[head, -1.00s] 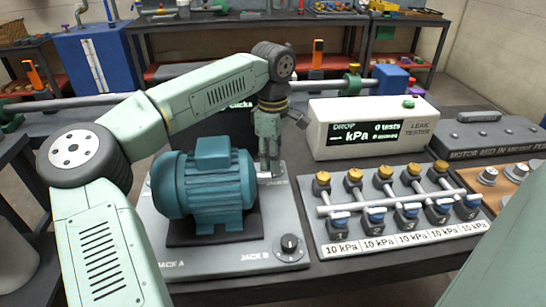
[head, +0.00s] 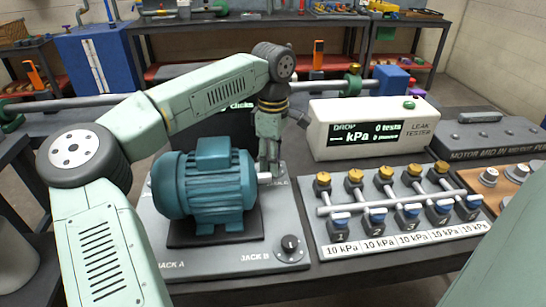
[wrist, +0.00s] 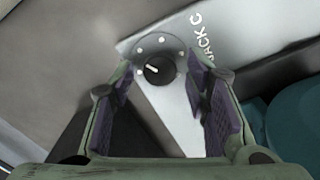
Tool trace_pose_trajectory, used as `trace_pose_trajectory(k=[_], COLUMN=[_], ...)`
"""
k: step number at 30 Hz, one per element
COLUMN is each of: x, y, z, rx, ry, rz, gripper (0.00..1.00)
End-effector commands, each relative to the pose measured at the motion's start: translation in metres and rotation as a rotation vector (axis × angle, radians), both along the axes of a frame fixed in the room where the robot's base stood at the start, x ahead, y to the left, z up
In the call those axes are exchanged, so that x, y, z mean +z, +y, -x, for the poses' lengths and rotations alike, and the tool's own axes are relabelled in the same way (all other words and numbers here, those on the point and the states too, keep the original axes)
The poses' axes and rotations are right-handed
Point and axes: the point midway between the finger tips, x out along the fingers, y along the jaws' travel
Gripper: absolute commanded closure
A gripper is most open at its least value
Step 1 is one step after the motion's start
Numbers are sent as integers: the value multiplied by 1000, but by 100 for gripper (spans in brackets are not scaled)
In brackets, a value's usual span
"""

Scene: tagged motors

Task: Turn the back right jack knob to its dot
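In the wrist view a round black knob (wrist: 159,70) with a white pointer mark sits on a pale plate (wrist: 174,118) beside the lettering JACK C. Several pale dots lie in an arc around its far side; the pointer slants to the upper left. My gripper (wrist: 160,66) is open, with one purple-padded finger on each side of the knob and visible gaps to it. In the head view my gripper (head: 268,160) points down at the back right of the base plate (head: 170,240), behind the teal motor (head: 215,188); the knob there is hidden.
The motor stands close to my gripper. Another black knob (head: 290,245), by JACK B, is at the plate's front right. A leak tester (head: 365,130) and a valve manifold (head: 395,205) stand to the right. A dark display (head: 212,125) is behind the motor.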

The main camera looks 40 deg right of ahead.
Motion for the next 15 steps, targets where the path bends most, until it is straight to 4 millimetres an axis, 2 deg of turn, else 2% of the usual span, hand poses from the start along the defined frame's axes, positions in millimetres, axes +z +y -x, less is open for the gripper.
trace_pose_trajectory(k=[10,15], x=[2,24], y=[0,-1], z=[0,0], rx=[-1,-1], ry=[0,-2], rz=[0,2], gripper=[54,54])
